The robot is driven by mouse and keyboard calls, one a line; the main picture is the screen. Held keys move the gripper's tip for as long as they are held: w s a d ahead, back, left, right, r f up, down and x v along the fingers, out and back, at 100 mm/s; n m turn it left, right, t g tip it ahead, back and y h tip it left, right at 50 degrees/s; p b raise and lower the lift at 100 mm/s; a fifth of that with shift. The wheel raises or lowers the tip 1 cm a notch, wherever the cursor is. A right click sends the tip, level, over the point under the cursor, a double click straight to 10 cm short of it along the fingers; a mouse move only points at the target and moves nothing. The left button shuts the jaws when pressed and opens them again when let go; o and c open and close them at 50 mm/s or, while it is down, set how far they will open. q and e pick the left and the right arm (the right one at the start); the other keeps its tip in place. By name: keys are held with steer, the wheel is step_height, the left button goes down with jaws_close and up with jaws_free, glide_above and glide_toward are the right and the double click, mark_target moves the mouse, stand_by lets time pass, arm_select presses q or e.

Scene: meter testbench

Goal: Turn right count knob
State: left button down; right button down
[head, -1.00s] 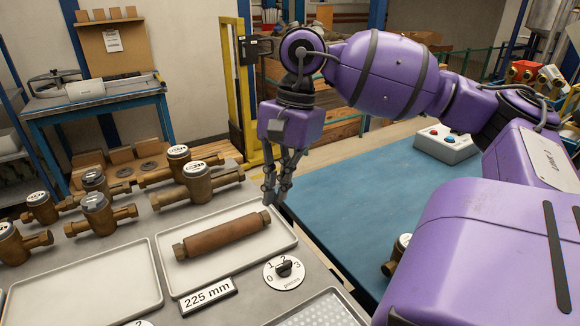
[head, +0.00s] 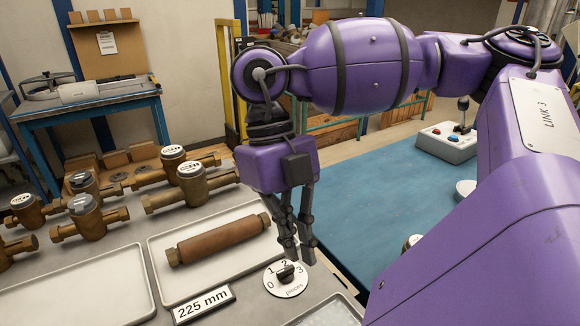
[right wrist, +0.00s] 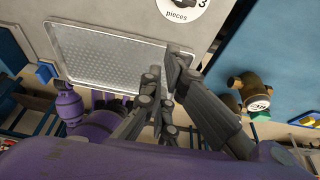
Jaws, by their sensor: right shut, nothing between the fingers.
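The right count knob (head: 285,272) is a black knob on a round white dial (head: 291,286) marked 0 to 3 and "pieces". It sits on the grey bench, right of the "225 mm" label (head: 204,304). In the right wrist view the dial (right wrist: 178,14) shows at the top edge, partly cut off. My right gripper (head: 300,257) is shut and empty, pointing down just above and behind the knob in the head view. Its fingers (right wrist: 163,75) also show in the right wrist view. Contact with the knob is not visible. My left gripper is not in view.
A white tray (head: 165,284) with a brown pipe piece (head: 217,239) lies left of the dial. Several brass meters (head: 192,186) stand further left. A blue table (head: 385,190) with a grey control box (head: 446,143) lies to the right.

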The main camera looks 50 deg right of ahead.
mark_target(286, 273)
steer(key=x, duration=0.9)
steer(key=shift+s+f, duration=0.15)
steer(key=shift+f, duration=0.15)
steer(key=w, duration=0.3)
steer(key=shift+d+f+p, duration=0.15)
steer(key=shift+d+p, duration=0.15)
steer(key=shift+d, duration=0.1)
steer(key=shift+w+d, duration=0.15)
steer(key=shift+w, duration=0.25)
steer(key=shift+w+m, duration=0.1)
steer(key=shift+m, duration=0.2)
